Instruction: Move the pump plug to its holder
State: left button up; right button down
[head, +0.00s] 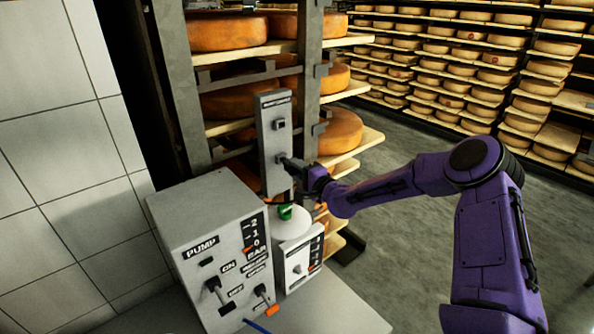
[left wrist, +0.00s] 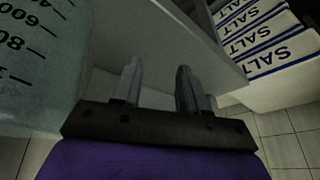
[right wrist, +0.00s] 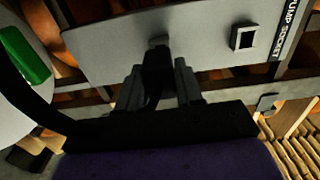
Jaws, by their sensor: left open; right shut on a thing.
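My right gripper (head: 298,167) is at the grey upright panel (head: 273,100) and shut on the black pump plug (right wrist: 157,72). In the right wrist view, the plug stands between the two fingertips (right wrist: 158,85), its far end at the panel's face. I cannot tell whether it touches or is seated there. The square socket (head: 279,124), near the pump socket label, is empty and above the plug; it also shows in the right wrist view (right wrist: 243,37). A black cable (right wrist: 28,92) curves away from the plug. My left gripper (left wrist: 160,90) is open and empty.
A grey pump box (head: 205,235) with switches and a smaller control box (head: 299,262) stand below the panel. A green-topped white vessel (head: 288,215) sits beneath the plug. Cheese shelves (head: 340,135) are behind. Salt boxes (left wrist: 262,45) and a graduated container (left wrist: 35,60) flank my left gripper.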

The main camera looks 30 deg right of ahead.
pick_arm(q)
jog(key=shift+f+b, duration=1.05)
jog(key=shift+b, duration=0.05)
pick_arm(e)
jog(key=shift+w+a, duration=0.1)
jog(key=shift+w, duration=1.35)
jog(key=c, duration=0.6)
grip_release()
jog(key=shift+c, duration=0.2)
pick_arm(q)
jog(key=shift+f, duration=0.1)
pick_arm(e)
jog(key=shift+s, duration=0.35)
pick_arm(q)
jog(key=shift+f+b, duration=0.35)
jog(key=shift+b, duration=0.1)
pick_arm(e)
jog(key=s, duration=0.9)
jog(key=shift+s+d, duration=0.35)
jog(key=shift+s, duration=0.05)
pick_arm(q)
jog(key=shift+s, duration=0.15)
